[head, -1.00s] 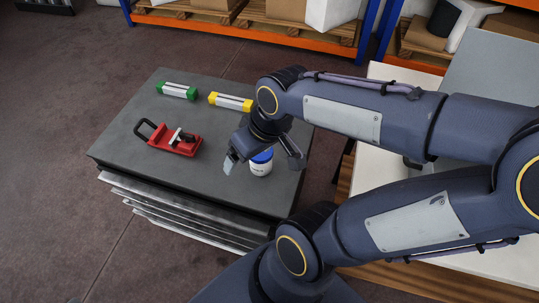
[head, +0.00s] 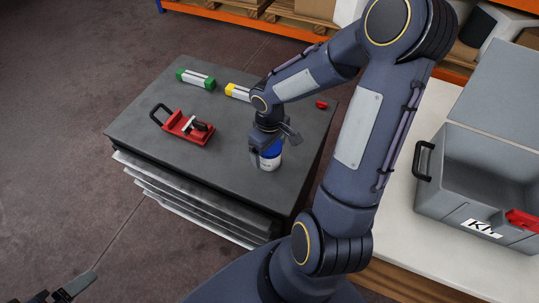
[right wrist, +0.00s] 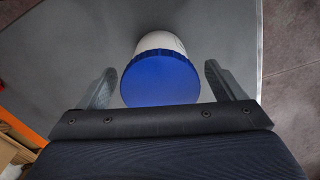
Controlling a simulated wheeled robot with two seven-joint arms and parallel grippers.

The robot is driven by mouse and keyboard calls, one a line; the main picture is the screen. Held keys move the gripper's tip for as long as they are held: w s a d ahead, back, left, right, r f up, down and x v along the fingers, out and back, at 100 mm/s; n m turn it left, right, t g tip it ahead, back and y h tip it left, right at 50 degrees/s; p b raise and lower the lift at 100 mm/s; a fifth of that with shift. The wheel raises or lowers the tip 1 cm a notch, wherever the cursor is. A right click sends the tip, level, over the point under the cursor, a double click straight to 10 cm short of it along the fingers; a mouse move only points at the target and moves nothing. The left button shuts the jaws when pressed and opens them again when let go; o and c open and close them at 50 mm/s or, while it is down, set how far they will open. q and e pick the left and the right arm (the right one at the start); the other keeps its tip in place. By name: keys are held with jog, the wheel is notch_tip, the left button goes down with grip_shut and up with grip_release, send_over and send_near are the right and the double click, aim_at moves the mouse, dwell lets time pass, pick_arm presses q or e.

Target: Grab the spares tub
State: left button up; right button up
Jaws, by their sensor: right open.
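The spares tub appears to be the white tub with a blue lid (head: 271,160), standing on the dark grey cabinet top near its front right. It also shows in the right wrist view (right wrist: 160,77), lid towards the camera, with white wall beyond. My right gripper (head: 274,148) is open at the tub; in the right wrist view its fingers (right wrist: 161,80) lie one each side of the lid, with a gap on both sides. The gripper partly hides the tub in the head view. My left gripper (head: 66,290) shows only partly at the bottom left, away from the cabinet.
On the cabinet top (head: 225,180) are a red clamp-like tool (head: 186,127), a green-ended block (head: 195,79), a yellow-ended block (head: 237,92) and a small red item (head: 321,104). A grey open case (head: 470,190) sits on the white table at right.

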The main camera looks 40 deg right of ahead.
notch_tip(320, 180, down, 2)
jog(key=shift+f, duration=0.15)
jog(key=c, duration=1.1)
